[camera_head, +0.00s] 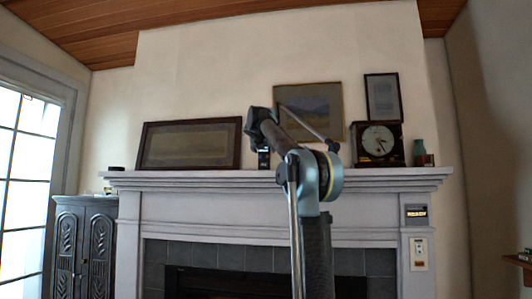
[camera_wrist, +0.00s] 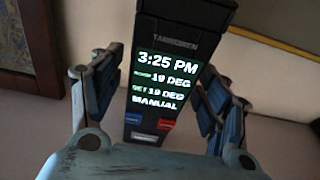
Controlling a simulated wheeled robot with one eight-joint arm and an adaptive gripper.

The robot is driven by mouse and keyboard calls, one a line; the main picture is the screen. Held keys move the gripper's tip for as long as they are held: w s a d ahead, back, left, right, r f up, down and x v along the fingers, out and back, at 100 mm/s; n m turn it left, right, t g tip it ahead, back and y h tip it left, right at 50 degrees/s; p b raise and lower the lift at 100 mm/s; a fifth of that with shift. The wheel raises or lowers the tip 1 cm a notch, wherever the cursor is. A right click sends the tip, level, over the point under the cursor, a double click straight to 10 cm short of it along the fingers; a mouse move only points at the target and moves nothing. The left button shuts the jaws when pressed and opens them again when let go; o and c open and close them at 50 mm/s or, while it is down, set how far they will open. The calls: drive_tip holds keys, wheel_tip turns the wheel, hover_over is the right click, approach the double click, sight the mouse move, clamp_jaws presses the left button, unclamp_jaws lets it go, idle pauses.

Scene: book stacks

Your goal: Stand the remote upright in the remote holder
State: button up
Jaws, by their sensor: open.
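The remote (camera_wrist: 165,80) is a dark slab with a lit screen reading 3:25 PM and MANUAL, and blue and red buttons. In the wrist view it stands between my gripper's (camera_wrist: 161,88) two fingers, with gaps on both sides, tilted a little in the picture. My gripper is open around it. In the head view the remote (camera_head: 264,159) shows small and upright just above the mantel, below my gripper (camera_head: 259,138). I cannot clearly make out the remote holder.
The mantel (camera_head: 205,179) holds a wide dark picture frame (camera_head: 158,146), a landscape picture (camera_head: 320,107) behind my arm, a clock (camera_head: 378,142) and a vase (camera_head: 419,150). A small dark object (camera_head: 116,168) lies at its left end. Two panels are on the right pillar.

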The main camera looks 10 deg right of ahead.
drive_tip(key=shift+r, duration=0.1)
drive_tip(key=v, duration=1.2)
drive_tip(key=s+d+f+m+g, duration=0.25)
drive_tip(key=s+f+m, duration=0.35)
drive_tip(key=f, duration=0.5)
drive_tip(key=s+d+f+m+g, duration=0.2)
drive_tip(key=s+d+f+m, duration=0.3)
drive_tip(key=f, duration=0.7)
drive_tip(key=s+d+f+m+g, duration=0.2)
drive_tip(key=s+f+m, duration=0.45)
drive_tip(key=f, duration=0.45)
drive_tip(key=s+a+f+m+g+y, duration=0.1)
drive_tip(key=s+f+m+g, duration=0.1)
drive_tip(key=s+f+m, duration=0.3)
drive_tip(key=s+a+f+m+g+y, duration=0.1)
drive_tip(key=s+f+m, duration=0.4)
drive_tip(key=s+f, duration=0.9)
drive_tip(key=s+a+f+m+g+y, duration=0.2)
drive_tip(key=s+f+m, duration=0.3)
drive_tip(key=f, duration=1.7)
drive_tip(key=s+g, duration=0.1)
drive_tip(key=s, duration=0.3)
drive_tip(key=shift+s+f+y, duration=0.2)
drive_tip(key=shift+f+y, duration=0.1)
drive_tip(key=shift+f, duration=0.05)
